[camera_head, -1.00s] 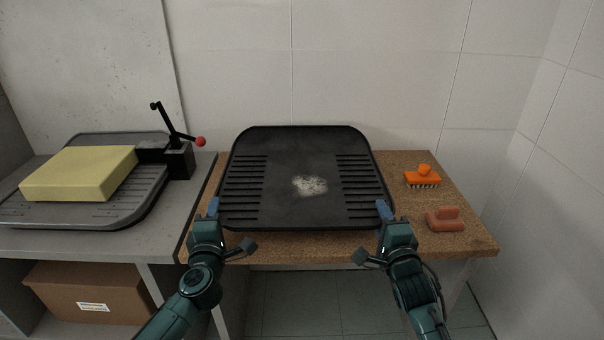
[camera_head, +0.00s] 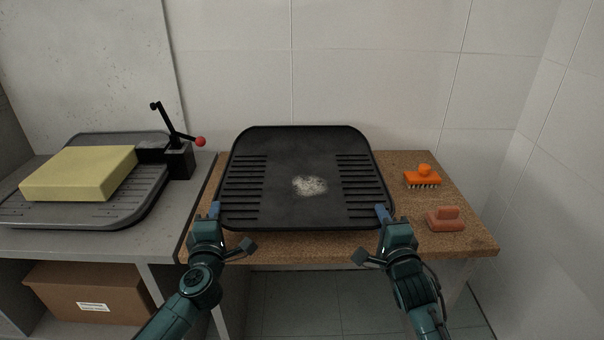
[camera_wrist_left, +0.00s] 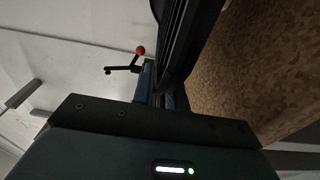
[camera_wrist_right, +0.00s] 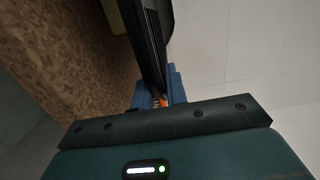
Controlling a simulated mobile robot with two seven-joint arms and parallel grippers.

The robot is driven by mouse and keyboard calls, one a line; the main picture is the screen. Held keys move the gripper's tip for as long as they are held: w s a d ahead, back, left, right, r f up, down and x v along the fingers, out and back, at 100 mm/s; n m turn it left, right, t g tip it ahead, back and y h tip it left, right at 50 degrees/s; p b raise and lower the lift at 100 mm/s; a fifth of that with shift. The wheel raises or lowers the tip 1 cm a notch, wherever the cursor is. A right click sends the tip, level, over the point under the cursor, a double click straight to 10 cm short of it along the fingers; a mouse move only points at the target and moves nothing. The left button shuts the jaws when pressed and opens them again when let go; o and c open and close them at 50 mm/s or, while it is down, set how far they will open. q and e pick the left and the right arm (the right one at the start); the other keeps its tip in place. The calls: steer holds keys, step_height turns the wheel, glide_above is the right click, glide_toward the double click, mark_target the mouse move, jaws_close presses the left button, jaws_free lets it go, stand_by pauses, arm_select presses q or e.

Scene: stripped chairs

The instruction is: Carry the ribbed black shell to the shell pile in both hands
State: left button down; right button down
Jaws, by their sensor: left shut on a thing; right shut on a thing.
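The ribbed black shell (camera_head: 300,210) is over the cork-topped table in the head view, with rows of ribs left and right and a pale worn patch in the middle. My left gripper (camera_head: 214,210) is shut on its near left edge. My right gripper (camera_head: 383,212) is shut on its near right edge. The shell's edge also shows between the fingers in the left wrist view (camera_wrist_left: 182,45) and in the right wrist view (camera_wrist_right: 150,45). Whether the shell rests on the cork or hangs just above it, I cannot tell. No pile of shells is clearly visible.
On the grey bench at left, a grey ribbed shell (camera_head: 130,205) lies under a yellow foam block (camera_head: 78,173), beside a black clamp (camera_head: 178,160). A cardboard box (camera_head: 95,292) sits below.

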arm_select(q)
steer(key=shift+r, duration=0.1)
arm_select(e)
steer(key=shift+r, duration=0.15)
